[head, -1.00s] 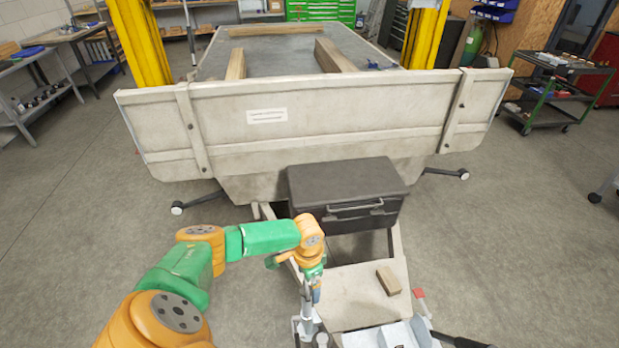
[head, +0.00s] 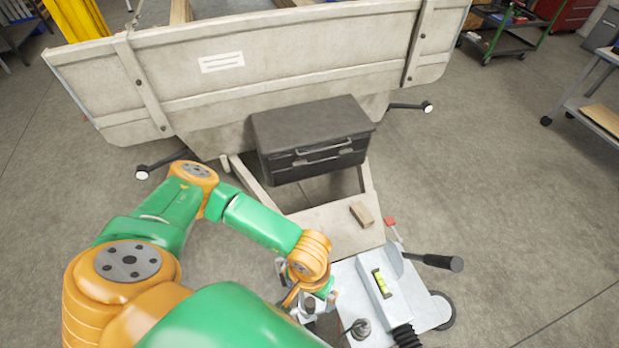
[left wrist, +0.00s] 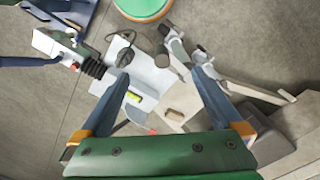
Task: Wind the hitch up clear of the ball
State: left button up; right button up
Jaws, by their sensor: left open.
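The hitch's pale drawbar plate (head: 345,285) is at the lower middle of the head view, with a yellow-green level vial (head: 379,283) and black bellows (head: 406,337). The bellows also show in the left wrist view (left wrist: 93,67), leading to the green-and-grey coupling head (left wrist: 55,45). The ball is hidden. A metal jockey-wheel post (left wrist: 178,48) stands beside the plate; I cannot make out its crank clearly. My left gripper (left wrist: 160,76) is open, its fingers apart above the plate near the post. In the head view its wrist largely covers this spot. My right gripper is out of view.
The trailer's front board (head: 250,65) and a black toolbox (head: 312,138) stand behind the drawbar. A wood block (head: 361,214) lies on the drawbar. A black-handled lever (head: 440,261) juts right. The floor (head: 500,200) at right is open.

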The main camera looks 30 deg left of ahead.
aim_at(311, 302)
pick_arm(q)
jog(key=shift+w+a+f, duration=0.15)
jog(key=shift+w+a, duration=0.1)
jog(key=shift+w, duration=0.05)
jog(key=shift+f, duration=0.3)
notch_tip(311, 302, down, 5)
jog(key=shift+s+d, duration=0.1)
jog(key=shift+s, duration=0.05)
notch_tip(311, 302, down, 5)
jog(key=b, duration=0.3)
jog(key=shift+d+r, duration=0.1)
jog(key=shift+r, duration=0.15)
jog(key=c, duration=0.5)
grip_shut()
